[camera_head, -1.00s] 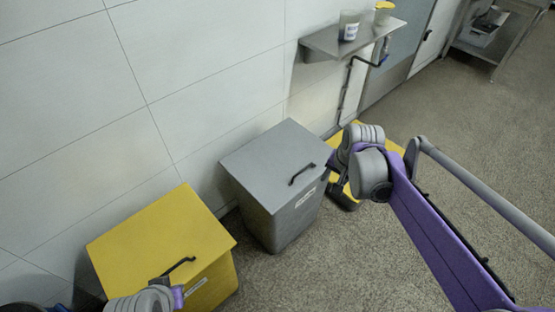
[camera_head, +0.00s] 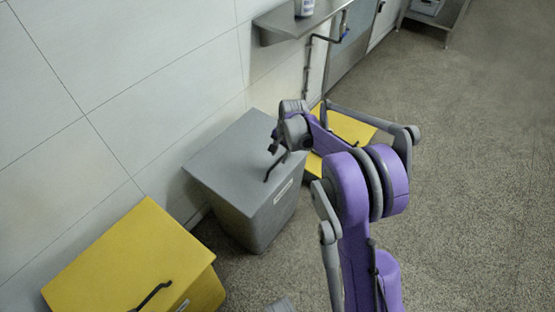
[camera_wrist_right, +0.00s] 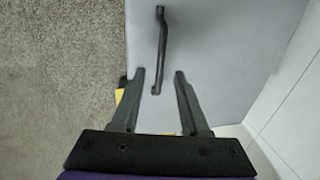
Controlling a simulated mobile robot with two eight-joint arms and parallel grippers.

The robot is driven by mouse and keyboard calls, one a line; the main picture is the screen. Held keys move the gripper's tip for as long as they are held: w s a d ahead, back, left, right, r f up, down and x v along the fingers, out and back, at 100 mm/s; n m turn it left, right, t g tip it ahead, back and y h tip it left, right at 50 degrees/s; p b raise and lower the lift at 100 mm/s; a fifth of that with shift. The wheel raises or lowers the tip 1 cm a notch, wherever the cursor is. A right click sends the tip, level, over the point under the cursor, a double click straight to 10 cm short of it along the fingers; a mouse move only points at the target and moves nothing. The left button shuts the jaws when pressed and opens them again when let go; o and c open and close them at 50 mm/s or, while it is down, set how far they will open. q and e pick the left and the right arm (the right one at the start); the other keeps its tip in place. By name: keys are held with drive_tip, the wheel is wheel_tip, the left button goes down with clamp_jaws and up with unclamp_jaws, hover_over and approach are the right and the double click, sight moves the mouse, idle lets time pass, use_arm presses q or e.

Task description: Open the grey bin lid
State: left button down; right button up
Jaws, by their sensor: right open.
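The grey bin (camera_head: 255,222) stands against the wall with its grey lid (camera_head: 222,150) shut. A dark bar handle (camera_head: 268,176) is on the lid near its front edge; it also shows in the right wrist view (camera_wrist_right: 162,40). My right gripper (camera_head: 276,140) is over the lid by the handle, partly hidden by its own wrist. In the right wrist view its fingers (camera_wrist_right: 160,74) are open and empty, with the handle's near end between them in the picture. I cannot tell how far above the handle they are. My left gripper is not in view.
A yellow bin (camera_head: 125,262) with a dark handle stands to the left of the grey bin, and another yellow bin (camera_head: 350,128) to its right, partly behind my right arm. A wall shelf (camera_head: 275,25) holds a white container (camera_head: 304,8). The floor (camera_head: 470,190) at the right is clear.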

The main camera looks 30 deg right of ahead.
drive_tip(key=shift+w+a+f, duration=0.1)
drive_tip(key=shift+w+f, duration=0.05)
drive_tip(key=shift+f, duration=0.55)
drive_tip(key=shift+w+a+f, duration=0.1)
drive_tip(key=shift+f, duration=0.55)
clamp_jaws()
idle(0.4)
